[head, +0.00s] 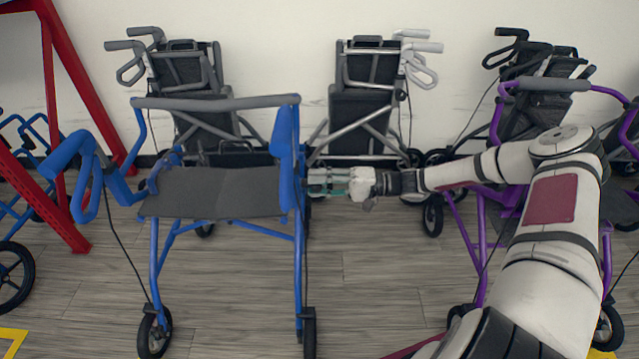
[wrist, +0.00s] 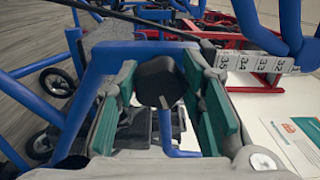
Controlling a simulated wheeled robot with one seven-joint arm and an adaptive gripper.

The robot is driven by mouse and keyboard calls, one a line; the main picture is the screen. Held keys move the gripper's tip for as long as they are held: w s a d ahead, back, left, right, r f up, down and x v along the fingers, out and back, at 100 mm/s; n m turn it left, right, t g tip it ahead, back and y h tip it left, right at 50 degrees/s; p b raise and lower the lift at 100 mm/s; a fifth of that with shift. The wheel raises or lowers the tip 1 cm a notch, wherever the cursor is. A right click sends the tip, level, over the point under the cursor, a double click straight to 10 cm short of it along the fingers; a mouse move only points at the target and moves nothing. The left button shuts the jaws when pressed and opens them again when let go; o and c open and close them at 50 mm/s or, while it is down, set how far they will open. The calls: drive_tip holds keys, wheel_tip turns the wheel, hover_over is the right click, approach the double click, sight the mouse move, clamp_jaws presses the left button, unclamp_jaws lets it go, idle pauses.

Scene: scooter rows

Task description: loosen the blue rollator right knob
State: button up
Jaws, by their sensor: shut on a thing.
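The blue rollator (head: 225,190) stands upright on the floor at left of centre in the head view, with a dark grey seat and a grey backrest bar. My gripper (head: 318,182) reaches in from the right, level with the seat, at the rollator's right-hand post (head: 289,145). In the wrist view, a black knob (wrist: 158,88) on the blue frame (wrist: 120,58) sits between the two green-padded fingers of my gripper (wrist: 165,95), which is shut on it. The knob is hidden in the head view. Its turn angle cannot be told.
A purple rollator (head: 482,240) stands at right, partly behind my arm. Folded rollators (head: 367,90) line the wall. A red frame (head: 50,110) is at far left. The floor (head: 385,285) between the blue and purple rollators is clear.

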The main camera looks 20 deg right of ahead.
drive_tip(key=n, duration=0.5)
drive_tip(key=shift+f+n, duration=0.2)
drive_tip(key=shift+n, duration=0.1)
drive_tip(key=shift+f+n+b, duration=0.15)
drive_tip(key=shift+n+b, duration=0.45)
drive_tip(key=shift+n, duration=1.6)
drive_tip(key=o, duration=1.2)
drive_tip(key=shift+c, duration=0.2)
drive_tip(key=shift+d, duration=0.1)
drive_tip(key=v, duration=1.2)
